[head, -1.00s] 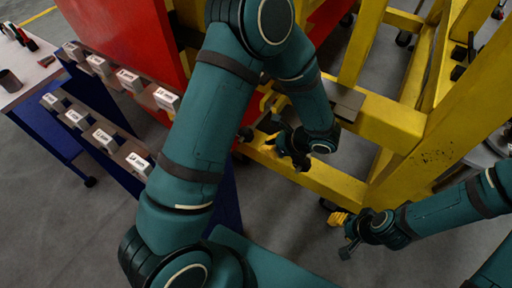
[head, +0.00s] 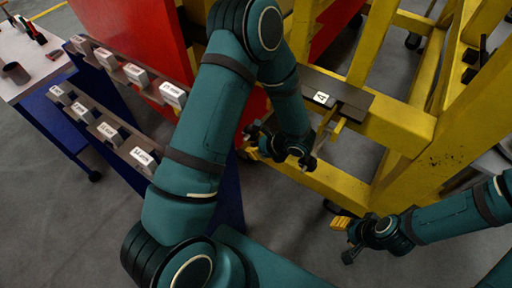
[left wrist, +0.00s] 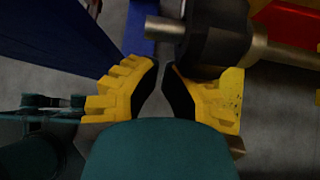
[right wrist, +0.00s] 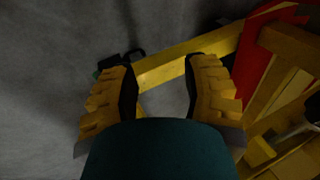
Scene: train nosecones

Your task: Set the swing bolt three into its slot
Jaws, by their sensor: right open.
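My left gripper (left wrist: 160,70) has its yellow-padded fingertips close together in the left wrist view, with a narrow gap and nothing clearly between them. A dark thick cylinder with a metal rod, possibly a swing bolt (left wrist: 280,52), lies just beyond the right finger. I cannot tell which bolt it is or whether it is touched. In the head view the left gripper (head: 285,150) is beside the yellow frame, partly hidden by its own arm. A plate labelled 4 (head: 321,97) sits on the frame. My right gripper (right wrist: 158,75) is open and empty, low beside the frame.
The yellow frame (head: 395,125) fills the right side. Labelled white holders stand on an upper rack (head: 150,88) and a lower rack (head: 110,140) at left. A red panel (head: 130,35) rises behind them. A white-topped table (head: 35,65) is at far left.

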